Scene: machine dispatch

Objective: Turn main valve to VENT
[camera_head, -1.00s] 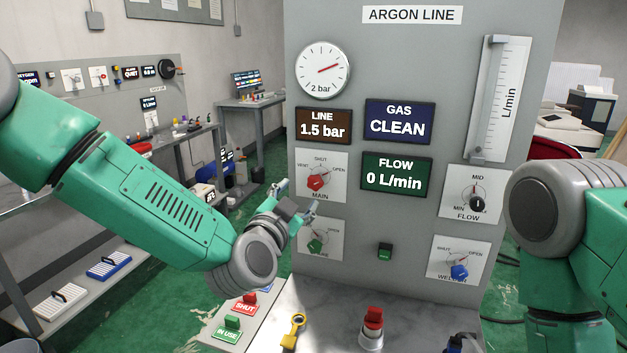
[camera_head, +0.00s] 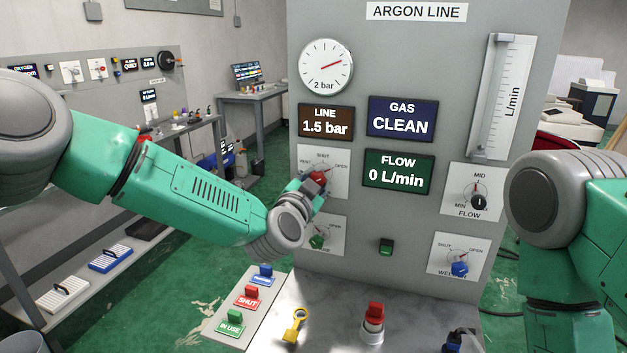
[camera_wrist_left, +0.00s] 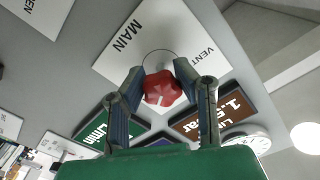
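The main valve is a red knob (camera_head: 318,179) on a white plate (camera_head: 335,190) marked VENT, SHUT and OPEN, on the grey argon panel. My left gripper (camera_head: 312,184) is at this knob and covers part of it in the head view. In the left wrist view the red knob (camera_wrist_left: 162,88) sits between the two parted fingers (camera_wrist_left: 160,72). They are very close to its sides; firm contact is not clear. The VENT and MAIN lettering shows on the plate (camera_wrist_left: 165,35). The knob's pointer is hard to read now. My right arm is at the right; its gripper is out of view.
A green knob (camera_head: 318,241) is just below. The flow knob (camera_head: 478,201) and blue welder knob (camera_head: 460,268) are to the right. Displays read LINE 1.5 bar (camera_head: 325,122), GAS CLEAN (camera_head: 402,119) and FLOW 0 L/min (camera_head: 399,172). Tags and a yellow key-like piece (camera_head: 295,326) lie below.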

